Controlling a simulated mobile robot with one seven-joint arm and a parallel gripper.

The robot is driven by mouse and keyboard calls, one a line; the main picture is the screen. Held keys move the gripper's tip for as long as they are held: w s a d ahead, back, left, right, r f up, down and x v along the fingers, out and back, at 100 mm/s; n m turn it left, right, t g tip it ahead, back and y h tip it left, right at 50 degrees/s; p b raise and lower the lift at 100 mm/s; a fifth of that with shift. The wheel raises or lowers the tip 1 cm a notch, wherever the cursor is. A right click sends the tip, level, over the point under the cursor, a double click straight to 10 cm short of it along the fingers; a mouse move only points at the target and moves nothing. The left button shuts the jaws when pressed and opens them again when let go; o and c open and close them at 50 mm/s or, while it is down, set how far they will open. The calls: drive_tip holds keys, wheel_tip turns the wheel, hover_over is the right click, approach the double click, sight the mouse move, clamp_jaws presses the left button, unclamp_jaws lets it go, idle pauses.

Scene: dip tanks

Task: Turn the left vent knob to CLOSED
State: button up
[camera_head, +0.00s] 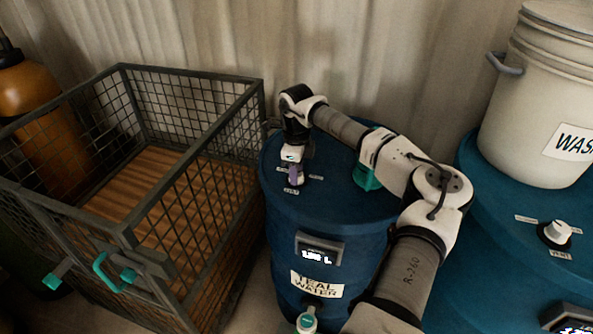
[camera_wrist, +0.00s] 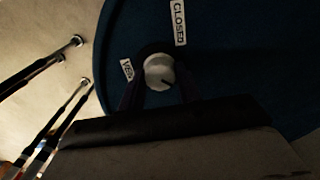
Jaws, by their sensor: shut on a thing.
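The left vent knob (camera_wrist: 159,72) is a small pale round knob on the blue lid of the left drum (camera_head: 330,212), which is labelled TEAL WATER. My gripper (camera_head: 293,178) points down onto the knob near the lid's left side. In the wrist view its dark purple fingers stand on both sides of the knob, shut on it. A small dark mark shows on the knob's lower right part. The CLOSED label (camera_wrist: 180,22) lies beyond the knob, up and right. A smaller label (camera_wrist: 127,69) lies to its left, hard to read.
A wire-mesh cage cart (camera_head: 190,122) with a wooden floor stands close to the drum's left. To the right, a blue drum (camera_head: 490,235) carries a white bucket (camera_head: 535,110) and another white knob (camera_head: 556,233). A curtain (camera_head: 400,60) hangs behind.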

drive_tip(key=n+b, duration=0.2)
drive_tip(key=n, duration=0.2)
drive_tip(key=shift+f, duration=0.15)
drive_tip(key=n+b, duration=0.1)
drive_tip(key=n, duration=0.4)
drive_tip(key=shift+b, duration=0.35)
drive_tip(key=n, duration=0.4)
drive_tip(key=shift+r+n+b, duration=0.2)
drive_tip(key=shift+n+b, duration=0.1)
drive_tip(key=shift+n, duration=1.9)
drive_tip(key=o, duration=1)
wheel_tip(320, 180, up, 14)
drive_tip(key=b, duration=0.2)
